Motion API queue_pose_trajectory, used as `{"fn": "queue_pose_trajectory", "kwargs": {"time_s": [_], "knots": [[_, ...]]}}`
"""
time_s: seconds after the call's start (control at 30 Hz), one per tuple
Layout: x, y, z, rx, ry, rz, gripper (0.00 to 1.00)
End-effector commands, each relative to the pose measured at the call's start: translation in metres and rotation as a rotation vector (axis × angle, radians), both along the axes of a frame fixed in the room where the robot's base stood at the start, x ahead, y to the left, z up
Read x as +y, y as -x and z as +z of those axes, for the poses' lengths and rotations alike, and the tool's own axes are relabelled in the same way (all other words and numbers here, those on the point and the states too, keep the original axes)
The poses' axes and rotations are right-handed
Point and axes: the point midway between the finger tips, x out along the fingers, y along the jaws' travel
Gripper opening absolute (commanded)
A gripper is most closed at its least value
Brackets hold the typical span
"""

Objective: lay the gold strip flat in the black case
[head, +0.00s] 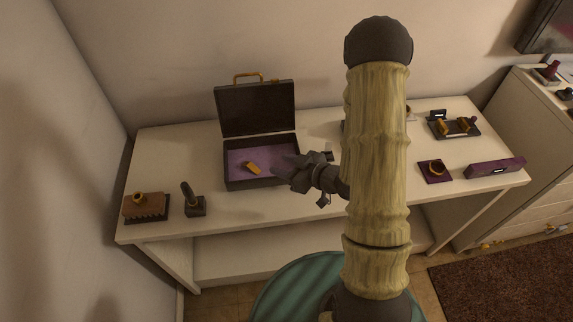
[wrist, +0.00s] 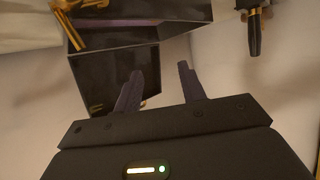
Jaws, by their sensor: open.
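The black case (head: 262,184) stands open on the white table, its lid (head: 256,108) raised at the back with a gold handle on top. The small gold strip (head: 252,168) is inside, on the purple lining, lying at a slant; I cannot tell whether it is fully flat. My gripper (head: 283,168) is at the case's right side, apart from the strip, its fingers toward the case. In the wrist view my gripper (wrist: 158,82) is open with nothing between the fingers. Part of a dark box shows behind them, with gold pieces whose identity is unclear.
A brown block on a dark base (head: 146,206) and a dark upright stand (head: 194,203) are left of the case. On the right are a purple square with a gold ring (head: 435,171), a purple bar (head: 495,167) and a dark tray (head: 454,127). My arm hides the middle.

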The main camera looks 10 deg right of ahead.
Motion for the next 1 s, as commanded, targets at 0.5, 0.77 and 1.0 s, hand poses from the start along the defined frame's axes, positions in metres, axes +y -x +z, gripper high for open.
{"fn": "queue_pose_trajectory", "kwargs": {"time_s": [0.5,0.77,1.0], "knots": [[-0.053,-0.009,0.021,0.258,0.358,-0.270,0.41],[-0.077,0.026,0.054,0.504,0.436,-0.500,0.41],[-0.070,0.084,0.088,0.763,0.395,-0.654,0.41]]}}
